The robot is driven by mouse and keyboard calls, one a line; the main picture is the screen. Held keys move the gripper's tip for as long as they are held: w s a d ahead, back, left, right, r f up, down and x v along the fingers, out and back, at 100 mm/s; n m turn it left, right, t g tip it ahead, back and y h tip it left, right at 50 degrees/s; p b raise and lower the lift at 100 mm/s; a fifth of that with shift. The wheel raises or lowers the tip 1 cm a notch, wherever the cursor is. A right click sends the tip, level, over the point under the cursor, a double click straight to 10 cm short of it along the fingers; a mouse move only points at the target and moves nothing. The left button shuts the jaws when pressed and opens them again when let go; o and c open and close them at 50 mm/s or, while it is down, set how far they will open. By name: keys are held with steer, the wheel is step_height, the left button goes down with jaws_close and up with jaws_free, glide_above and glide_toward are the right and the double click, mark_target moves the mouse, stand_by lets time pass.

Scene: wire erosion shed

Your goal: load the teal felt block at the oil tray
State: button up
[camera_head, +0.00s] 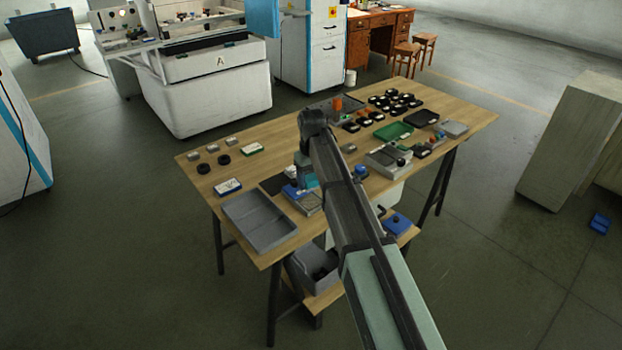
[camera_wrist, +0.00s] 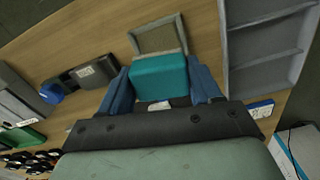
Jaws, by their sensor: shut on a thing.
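The teal felt block (camera_wrist: 160,77) is between the two blue fingers of my gripper (camera_wrist: 163,88) in the wrist view. The fingers are shut on its sides. In the head view, my gripper (camera_head: 307,178) is over the near left part of the table, and the block is mostly hidden by the arm. A small shallow tray with a grey rim (camera_wrist: 136,43) and a brownish floor lies just beyond the block. It also shows in the head view (camera_head: 316,208). It may be the oil tray; I cannot read a label. I cannot tell whether the block touches it.
A large grey compartment tray (camera_head: 235,205) lies left of my gripper. To the right are a grey device with a blue knob (camera_head: 388,161), a green tray (camera_head: 393,131) and several black pieces (camera_head: 395,100). Bare wood shows at the table's left end.

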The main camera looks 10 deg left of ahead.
mark_target(311, 202)
steer(key=shift+n, duration=0.9)
steer(key=shift+f, duration=0.1)
steer(key=shift+f, duration=2.9)
steer(key=shift+f, duration=0.55)
steer(key=shift+r, duration=0.1)
steer(key=shift+r, duration=3.4)
